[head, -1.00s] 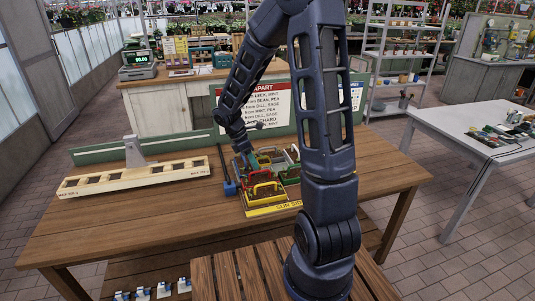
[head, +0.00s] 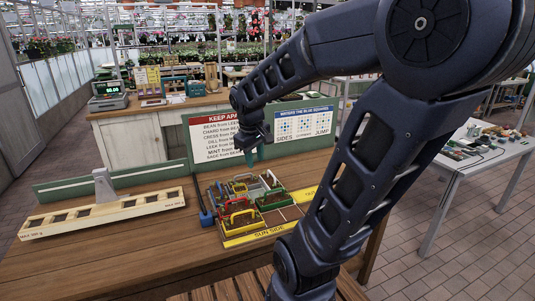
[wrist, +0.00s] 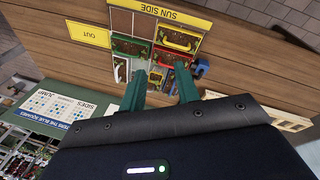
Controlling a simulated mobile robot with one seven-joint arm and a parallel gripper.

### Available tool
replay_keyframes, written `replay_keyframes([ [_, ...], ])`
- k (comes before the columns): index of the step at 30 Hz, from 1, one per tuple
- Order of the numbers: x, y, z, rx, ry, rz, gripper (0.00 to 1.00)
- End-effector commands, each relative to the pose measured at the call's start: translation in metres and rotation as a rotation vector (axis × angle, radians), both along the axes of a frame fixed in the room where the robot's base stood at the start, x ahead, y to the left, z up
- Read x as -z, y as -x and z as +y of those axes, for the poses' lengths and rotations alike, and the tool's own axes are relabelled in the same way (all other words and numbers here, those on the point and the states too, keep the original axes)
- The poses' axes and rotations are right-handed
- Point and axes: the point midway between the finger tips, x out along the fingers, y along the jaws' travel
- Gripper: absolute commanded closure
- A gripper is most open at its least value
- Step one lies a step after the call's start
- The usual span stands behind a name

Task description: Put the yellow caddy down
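My gripper (head: 250,157) is above the back of the tray, apart from the yellow caddy. In the wrist view its teal fingers (wrist: 160,90) are spread with nothing visibly clasped. The fingers and palm hide part of the back row.
A pale slotted rack (head: 105,211) stands at the table's left. A blue object with a dark rod (head: 205,217) lies against the tray's left side. Sign boards (head: 215,138) stand behind. A yellow "OUT" label (head: 309,192) is at the tray's right. The front left tabletop is clear.

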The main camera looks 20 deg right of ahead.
Motion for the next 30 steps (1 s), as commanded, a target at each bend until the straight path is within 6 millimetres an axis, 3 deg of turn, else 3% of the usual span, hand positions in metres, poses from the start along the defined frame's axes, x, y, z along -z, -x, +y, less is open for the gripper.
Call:
replay_keyframes([
  [6,-0.025,0.036,-0.009,0.211,-0.123,-0.138,0.68],
  [12,-0.037,0.06,-0.013,0.347,-0.222,-0.22,0.68],
  [30,-0.041,0.068,-0.014,0.398,-0.261,-0.247,0.68],
])
